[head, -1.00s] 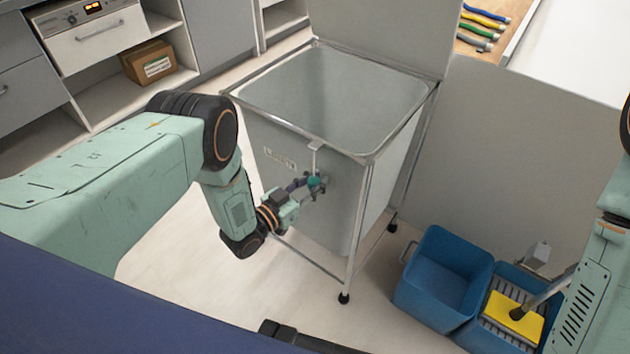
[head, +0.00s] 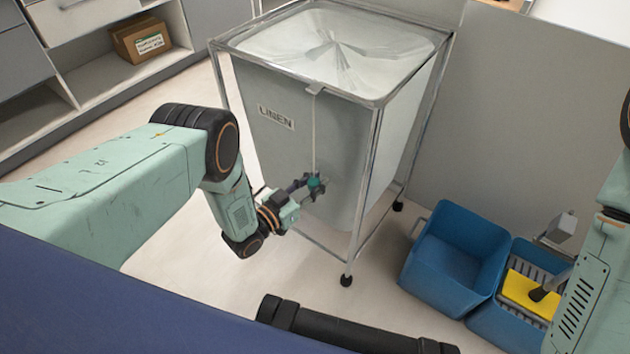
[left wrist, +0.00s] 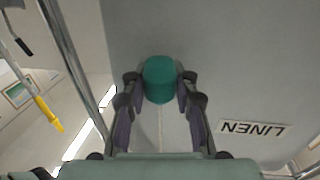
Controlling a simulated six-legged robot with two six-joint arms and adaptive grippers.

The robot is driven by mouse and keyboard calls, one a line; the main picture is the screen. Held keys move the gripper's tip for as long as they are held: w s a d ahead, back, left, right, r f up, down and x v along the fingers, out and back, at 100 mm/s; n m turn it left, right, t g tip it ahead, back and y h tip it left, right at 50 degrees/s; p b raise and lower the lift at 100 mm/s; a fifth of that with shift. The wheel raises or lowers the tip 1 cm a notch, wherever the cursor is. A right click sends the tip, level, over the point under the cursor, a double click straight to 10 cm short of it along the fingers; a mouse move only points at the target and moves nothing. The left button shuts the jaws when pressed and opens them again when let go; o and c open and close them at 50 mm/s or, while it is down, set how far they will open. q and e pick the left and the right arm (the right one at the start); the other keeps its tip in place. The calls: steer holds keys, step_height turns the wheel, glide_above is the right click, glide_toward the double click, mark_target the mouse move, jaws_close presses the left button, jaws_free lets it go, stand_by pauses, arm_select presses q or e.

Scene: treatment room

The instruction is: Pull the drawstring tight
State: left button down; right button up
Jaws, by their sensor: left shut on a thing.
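The linen bag (head: 282,150) hangs in a metal frame on castors, with a "LINEN" label on its front. Its mouth is gathered into folds that meet near the middle of the top (head: 335,48). A pale drawstring (head: 314,130) runs down the front from a small bracket on the rim to a teal toggle (head: 314,181). My left gripper (head: 310,186) is shut on the toggle in front of the bag. The left wrist view shows the toggle (left wrist: 159,80) between both fingers. Of my right arm only a part shows at the right edge; its gripper is out of view.
A blue bucket (head: 455,255) and a second blue bucket with a yellow mop press (head: 530,295) stand right of the frame. A grey panel (head: 520,110) is behind. Shelves with a cardboard box (head: 140,40) are at the upper left. Floor left of the frame is clear.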

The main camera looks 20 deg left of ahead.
arm_select(q)
steer(key=shift+s+a+f, duration=0.1)
steer(key=shift+s+f, duration=0.2)
steer(key=shift+f, duration=0.45)
steer(key=c, duration=1.4)
jaws_free()
steer(key=shift+c, duration=0.2)
steer(key=o, duration=0.3)
steer(key=shift+w, duration=0.15)
steer(key=shift+o, duration=0.6)
steer(key=shift+r, duration=0.2)
steer(key=v, duration=1.2)
